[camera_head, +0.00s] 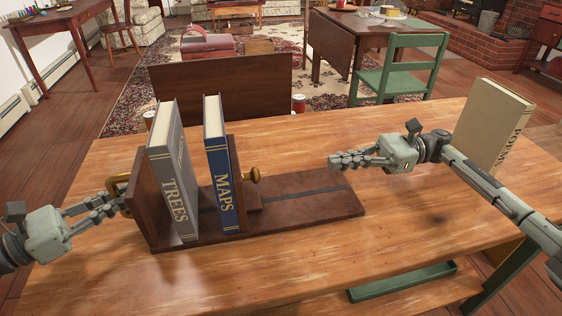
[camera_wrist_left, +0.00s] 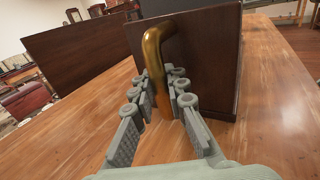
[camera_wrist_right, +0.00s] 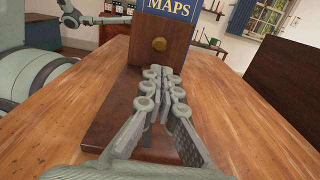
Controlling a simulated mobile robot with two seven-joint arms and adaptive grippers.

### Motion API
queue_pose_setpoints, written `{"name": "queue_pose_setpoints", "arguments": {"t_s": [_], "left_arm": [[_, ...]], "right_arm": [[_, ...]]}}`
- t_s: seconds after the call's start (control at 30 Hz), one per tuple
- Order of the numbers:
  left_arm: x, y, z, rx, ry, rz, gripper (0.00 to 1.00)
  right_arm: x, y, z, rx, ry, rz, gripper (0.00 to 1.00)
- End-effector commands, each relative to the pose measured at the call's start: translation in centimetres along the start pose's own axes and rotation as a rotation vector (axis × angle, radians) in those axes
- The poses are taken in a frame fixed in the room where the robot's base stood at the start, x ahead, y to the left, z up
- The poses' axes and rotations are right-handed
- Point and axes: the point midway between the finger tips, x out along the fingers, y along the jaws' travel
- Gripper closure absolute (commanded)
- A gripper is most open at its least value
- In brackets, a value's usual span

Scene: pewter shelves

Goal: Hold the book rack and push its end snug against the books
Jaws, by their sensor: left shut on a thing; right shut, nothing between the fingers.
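The dark wooden book rack (camera_head: 310,201) lies on the table. A grey TREES book (camera_head: 172,180) leans near its left end panel (camera_head: 146,200), and a blue MAPS book (camera_head: 221,165) stands by the sliding end, with a gap between the books. My left gripper (camera_head: 118,202) is shut on the brass handle (camera_wrist_left: 153,60) of the left end panel.
A tan book (camera_head: 491,125) stands at the table's right, behind my right arm. The wooden table (camera_head: 285,265) is clear in front of the rack. A dark panel (camera_head: 222,88) rises beyond the far edge, and a green chair (camera_head: 402,70) stands behind.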

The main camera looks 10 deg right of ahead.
Motion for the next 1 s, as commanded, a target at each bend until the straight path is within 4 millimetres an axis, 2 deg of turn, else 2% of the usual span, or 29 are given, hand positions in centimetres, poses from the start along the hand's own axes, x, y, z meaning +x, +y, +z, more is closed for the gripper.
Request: {"name": "queue_pose_setpoints", "arguments": {"t_s": [0.1,0.27,0.7,0.9,1.0], "left_arm": [[0.1,-0.2,-0.2,-0.002,0.002,-0.005,1.00],[0.1,-0.2,-0.2,-0.002,0.002,-0.005,1.00],[0.1,-0.2,-0.2,-0.002,0.002,-0.004,1.00],[0.1,-0.2,-0.2,-0.002,0.002,-0.004,1.00],[0.1,-0.2,-0.2,-0.002,0.002,-0.004,1.00]], "right_arm": [[-0.5,0.1,-0.3,0.000,0.000,0.000,1.00],[0.8,0.1,-0.3,-0.001,-0.001,0.002,1.00],[9.8,0.2,-0.2,-0.001,-0.003,0.003,1.00],[12.5,0.1,-0.2,-0.001,-0.001,0.002,1.00],[13.2,0.1,-0.2,0.000,-0.001,0.000,1.00]]}}
